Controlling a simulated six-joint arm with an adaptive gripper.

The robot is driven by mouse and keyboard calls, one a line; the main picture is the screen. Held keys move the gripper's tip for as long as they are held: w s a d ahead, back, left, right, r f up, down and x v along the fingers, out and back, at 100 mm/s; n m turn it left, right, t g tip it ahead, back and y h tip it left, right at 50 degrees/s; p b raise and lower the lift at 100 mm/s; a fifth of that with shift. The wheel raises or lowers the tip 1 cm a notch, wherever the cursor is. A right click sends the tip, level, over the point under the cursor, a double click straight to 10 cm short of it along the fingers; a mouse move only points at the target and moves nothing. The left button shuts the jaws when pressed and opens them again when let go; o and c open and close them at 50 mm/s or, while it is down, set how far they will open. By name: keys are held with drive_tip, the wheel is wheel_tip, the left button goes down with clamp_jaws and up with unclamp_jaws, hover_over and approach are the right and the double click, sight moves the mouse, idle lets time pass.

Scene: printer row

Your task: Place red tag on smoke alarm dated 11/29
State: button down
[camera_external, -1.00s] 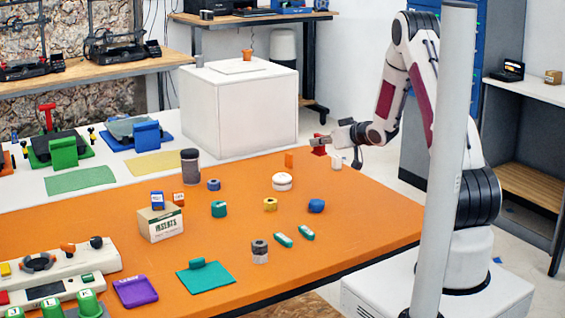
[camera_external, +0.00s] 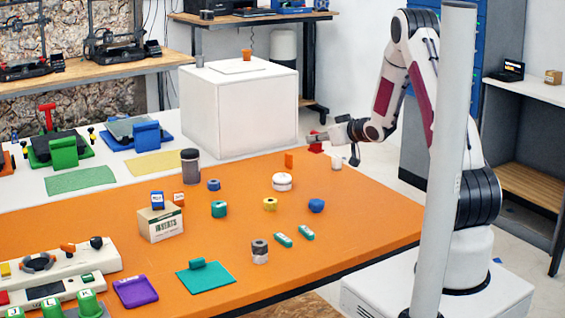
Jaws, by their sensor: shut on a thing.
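A white round smoke alarm (camera_external: 282,182) lies flat on the orange table right of its middle; no date is readable on it. A small red tag (camera_external: 316,148) shows at the tip of my gripper (camera_external: 318,141), near the far right part of the table. My gripper is shut on the red tag and is apart from the smoke alarm, behind it and to the right. The fingers are small in this view and partly hide the tag.
An orange upright piece (camera_external: 289,160) and a small white piece (camera_external: 337,163) stand near the gripper. A yellow roll (camera_external: 270,204) and a blue roll (camera_external: 316,205) lie in front of the alarm. A large white box (camera_external: 240,110) stands behind.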

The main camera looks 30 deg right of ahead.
drive_tip(key=w+a+r+m+h, duration=0.1)
drive_tip(key=a+r, duration=0.3)
drive_tip(key=a, duration=0.7)
drive_tip(key=shift+w+m+h, duration=0.3)
drive_tip(key=shift+w+h, duration=0.05)
drive_tip(key=shift+h, duration=0.05)
drive_tip(key=shift+f, duration=0.1)
hover_over(282, 176)
drive_tip(key=shift+w+d+f, duration=0.1)
drive_tip(key=shift+f, duration=1.4)
drive_tip(key=shift+w+d+f, duration=0.1)
drive_tip(key=shift+f, duration=1.35)
drive_tip(key=shift+s+f, duration=0.1)
drive_tip(key=shift+f, duration=1.8)
drive_tip(key=shift+f, duration=0.15)
drive_tip(key=c, duration=2.1)
unclamp_jaws()
